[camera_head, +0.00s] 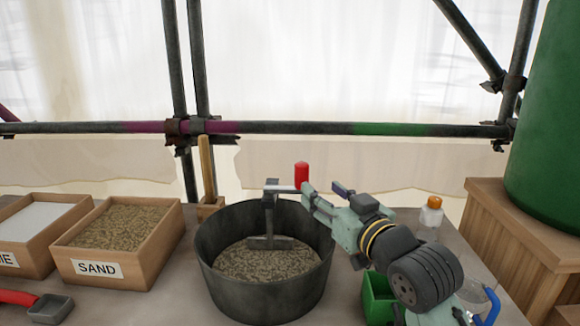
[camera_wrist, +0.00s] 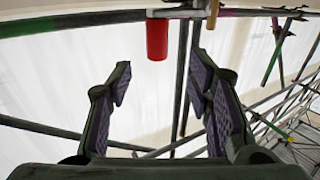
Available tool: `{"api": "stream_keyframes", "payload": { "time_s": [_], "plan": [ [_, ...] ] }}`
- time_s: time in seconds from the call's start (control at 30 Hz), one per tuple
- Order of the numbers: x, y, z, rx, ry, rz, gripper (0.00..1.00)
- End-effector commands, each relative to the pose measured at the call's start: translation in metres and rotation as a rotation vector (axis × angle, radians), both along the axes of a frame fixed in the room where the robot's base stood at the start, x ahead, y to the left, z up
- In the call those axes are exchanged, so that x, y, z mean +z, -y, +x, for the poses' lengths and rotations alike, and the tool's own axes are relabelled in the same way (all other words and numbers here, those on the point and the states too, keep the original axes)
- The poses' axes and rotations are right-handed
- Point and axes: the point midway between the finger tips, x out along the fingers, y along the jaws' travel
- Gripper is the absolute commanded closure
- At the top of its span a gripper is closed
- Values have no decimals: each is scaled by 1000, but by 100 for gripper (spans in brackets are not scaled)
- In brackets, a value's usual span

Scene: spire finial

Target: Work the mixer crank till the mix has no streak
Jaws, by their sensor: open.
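The mixer tub (camera_head: 265,302) is a dark round bucket standing on the table. The mix (camera_head: 266,262) in it is speckled grey-brown; the head view is too coarse to tell streaks. A metal crank (camera_head: 269,215) rises from a paddle in the tub, and its arm ends in an upright red handle (camera_head: 301,175). My gripper (camera_head: 305,196) is close by the handle, on its right. In the wrist view the red handle (camera_wrist: 157,40) shows ahead of the spread jaws (camera_wrist: 162,82), toward the top of the picture. The jaws are open and empty, apart from the handle.
A wooden box marked SAND (camera_head: 118,228) and a box of white powder (camera_head: 35,220) stand left of the tub. A red-handled scoop (camera_head: 45,305) lies in front. A green bin (camera_head: 378,298) and a bottle (camera_head: 431,212) are at right. Scaffold bars (camera_head: 300,128) cross behind.

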Motion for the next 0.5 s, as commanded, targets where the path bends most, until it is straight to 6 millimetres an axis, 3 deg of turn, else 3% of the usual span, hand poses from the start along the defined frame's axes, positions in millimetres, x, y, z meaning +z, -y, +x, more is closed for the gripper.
{"api": "stream_keyframes", "payload": {
  "time_s": [0.23, 0.5],
  "plan": [
    [0, -2, 12, -5, -8, -1, 54],
    [1, -26, 57, -5, -8, -1, 54]
  ]
}}
